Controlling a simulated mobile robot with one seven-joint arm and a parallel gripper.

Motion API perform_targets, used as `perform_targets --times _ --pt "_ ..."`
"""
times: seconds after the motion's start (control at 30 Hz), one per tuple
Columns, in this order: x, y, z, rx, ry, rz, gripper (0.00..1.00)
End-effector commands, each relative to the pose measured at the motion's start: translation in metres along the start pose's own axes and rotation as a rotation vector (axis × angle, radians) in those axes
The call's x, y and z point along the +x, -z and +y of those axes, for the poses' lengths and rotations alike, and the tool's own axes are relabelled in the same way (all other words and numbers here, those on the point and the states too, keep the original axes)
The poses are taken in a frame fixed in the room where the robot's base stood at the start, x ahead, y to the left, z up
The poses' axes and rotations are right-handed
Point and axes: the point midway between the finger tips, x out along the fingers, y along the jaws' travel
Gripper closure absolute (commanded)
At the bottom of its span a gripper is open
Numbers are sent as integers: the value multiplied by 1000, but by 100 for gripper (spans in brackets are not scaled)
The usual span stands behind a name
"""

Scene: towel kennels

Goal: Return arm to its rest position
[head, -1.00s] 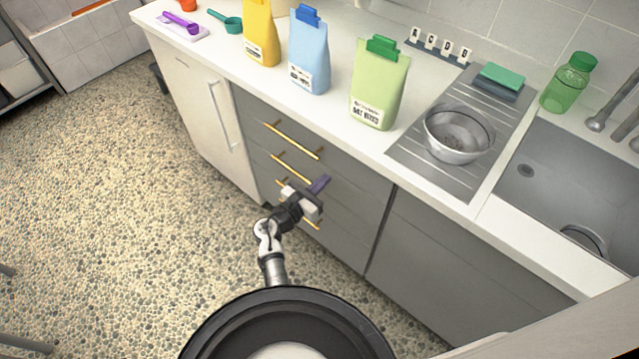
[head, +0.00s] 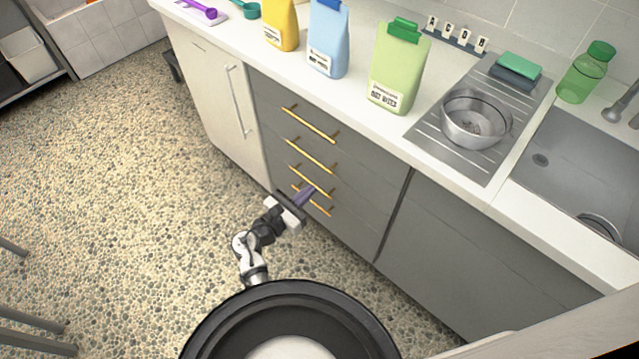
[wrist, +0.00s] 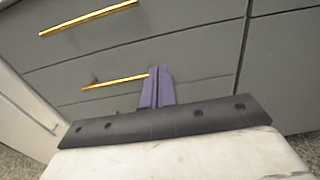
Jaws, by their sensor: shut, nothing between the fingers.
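My gripper (head: 305,196) is shut and empty, in front of the lower drawers of the grey cabinet (head: 372,185) in the head view. Its purple fingers are pressed together and also show in the wrist view (wrist: 157,88). In the wrist view they overlap the right end of a gold handle (wrist: 114,81); I cannot tell whether they touch it. My arm reaches low over the floor, partly hidden at its lower end by my own round body part.
The counter (head: 375,127) holds yellow (head: 281,25), blue (head: 328,42) and green (head: 397,72) bags, a metal bowl (head: 476,120) on the drainer, and a green bottle (head: 586,73) by the sink (head: 585,165). The speckled floor (head: 120,200) at left is mostly clear.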

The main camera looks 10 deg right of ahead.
Motion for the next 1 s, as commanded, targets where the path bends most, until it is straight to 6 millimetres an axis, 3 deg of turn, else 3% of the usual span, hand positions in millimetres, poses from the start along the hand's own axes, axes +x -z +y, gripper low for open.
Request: perform_targets --times 0.2,0.47,0.57,0.67,0.77,0.9,1.0 --pt "-19 0 0 -1 -1 0 100" --pt "-21 0 0 -1 0 0 100" --pt "-23 -8 15 67 -40 13 100" --pt "-32 -29 55 245 -152 58 100" --pt "-55 -65 110 508 -322 142 100" --pt "-107 -130 180 888 -579 305 100" --pt "-153 -182 215 1132 -756 440 100"
